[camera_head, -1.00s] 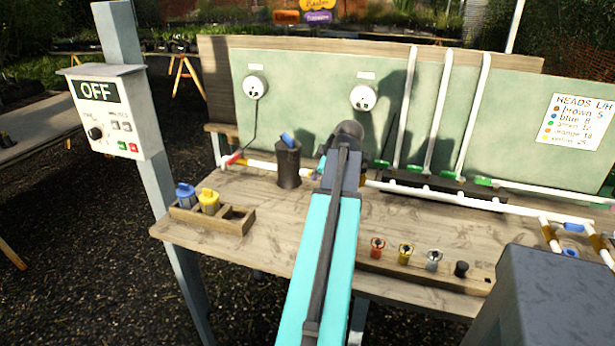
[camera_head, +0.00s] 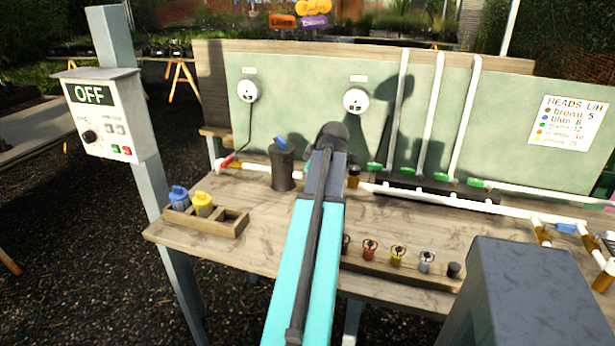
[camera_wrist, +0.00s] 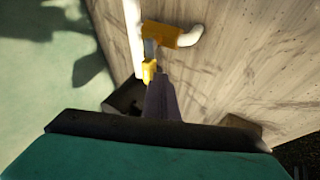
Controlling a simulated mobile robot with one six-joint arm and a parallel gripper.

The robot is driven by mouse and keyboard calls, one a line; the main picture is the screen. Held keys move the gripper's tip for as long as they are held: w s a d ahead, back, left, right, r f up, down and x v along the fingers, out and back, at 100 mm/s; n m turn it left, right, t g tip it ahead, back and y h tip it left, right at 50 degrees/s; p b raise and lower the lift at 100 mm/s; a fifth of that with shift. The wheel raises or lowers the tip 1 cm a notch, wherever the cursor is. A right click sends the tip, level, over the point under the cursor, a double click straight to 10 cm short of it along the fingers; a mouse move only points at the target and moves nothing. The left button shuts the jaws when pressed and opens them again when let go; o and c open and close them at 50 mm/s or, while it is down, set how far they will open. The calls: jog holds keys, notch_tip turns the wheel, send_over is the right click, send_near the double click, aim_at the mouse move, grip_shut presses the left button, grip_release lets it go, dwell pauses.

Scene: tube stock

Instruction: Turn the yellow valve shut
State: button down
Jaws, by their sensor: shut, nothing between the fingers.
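My gripper (camera_wrist: 158,84) is shut and empty in the wrist view, its tips close to a white pipe (camera_wrist: 134,35) with yellow-orange parts. One yellow-orange part (camera_wrist: 149,70) is just beyond the tips; I cannot tell if they touch. Another yellow-orange fitting (camera_wrist: 163,34) is farther up, with a white elbow at its end. A small grey-blue piece lies between them. I cannot tell which of these is the yellow valve. In the head view my arm hides the fingers, and an amber fitting (camera_head: 353,177) shows just right of it.
A black cup (camera_head: 283,168) holding a blue item stands left of my arm. A wooden tray (camera_head: 226,226) holds a blue and a yellow cap. A rail (camera_head: 380,268) with several coloured heads lies at the front. Upright white pipes (camera_head: 433,115) stand right of my arm.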

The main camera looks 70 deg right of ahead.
jog(key=shift+a, duration=0.1)
jog(key=s+a+r, duration=0.4)
jog(key=a+r, duration=0.4)
jog(key=shift+a+b, duration=0.2)
jog(key=shift+b, duration=0.15)
dwell(0.8)
dwell(0.5)
